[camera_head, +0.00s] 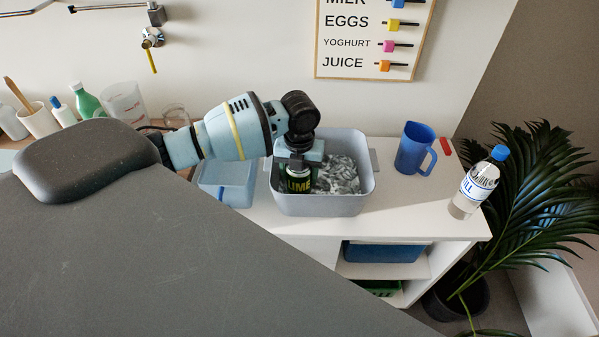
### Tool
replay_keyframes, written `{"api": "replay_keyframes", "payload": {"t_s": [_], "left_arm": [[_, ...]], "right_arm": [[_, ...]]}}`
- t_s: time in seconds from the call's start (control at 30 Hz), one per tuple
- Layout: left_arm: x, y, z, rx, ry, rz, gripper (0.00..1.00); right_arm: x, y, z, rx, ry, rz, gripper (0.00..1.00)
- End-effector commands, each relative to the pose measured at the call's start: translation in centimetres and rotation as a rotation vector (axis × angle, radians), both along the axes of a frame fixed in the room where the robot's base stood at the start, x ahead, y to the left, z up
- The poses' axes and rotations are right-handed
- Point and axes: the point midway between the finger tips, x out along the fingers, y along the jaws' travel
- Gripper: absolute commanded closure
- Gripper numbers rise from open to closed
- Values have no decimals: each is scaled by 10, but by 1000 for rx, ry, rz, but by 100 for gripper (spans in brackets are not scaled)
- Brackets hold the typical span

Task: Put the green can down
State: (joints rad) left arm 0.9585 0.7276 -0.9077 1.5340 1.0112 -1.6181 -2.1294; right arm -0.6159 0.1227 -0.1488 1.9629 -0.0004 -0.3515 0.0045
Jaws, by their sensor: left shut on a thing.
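The green can (298,184), dark with yellow-green lettering, is held upright in my left gripper (299,168). The gripper points down from above and is shut on the can's top. The can is within the outline of a grey tub (322,207), at its left side near the front wall. The tub holds pale grey-white chunks that look like ice (343,178). I cannot tell whether the can's base touches them. My right gripper is not in view.
A pale blue container (226,190) stands left of the tub. A blue jug (412,150) and a clear bottle with a blue cap (474,184) stand to its right. White counter (415,206) is bare between tub and bottle. Several bottles and cups stand at the back left.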

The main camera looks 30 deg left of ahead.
Motion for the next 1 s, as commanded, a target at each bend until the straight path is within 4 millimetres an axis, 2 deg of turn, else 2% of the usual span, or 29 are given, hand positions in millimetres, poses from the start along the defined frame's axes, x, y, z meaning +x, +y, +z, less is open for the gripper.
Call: {"api": "replay_keyframes", "payload": {"t_s": [0.4,0.43,0.57,0.87,1.0], "left_arm": [[0,0,-4,-1,-1,0,75],[0,0,-4,0,0,0,37],[0,0,-3,0,0,0,20],[0,0,-2,-1,-1,0,19],[1,0,8,-1,-4,0,19]], "right_arm": [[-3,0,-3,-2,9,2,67],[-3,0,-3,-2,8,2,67],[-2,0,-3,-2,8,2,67],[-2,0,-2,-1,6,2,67],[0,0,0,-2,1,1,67]]}}
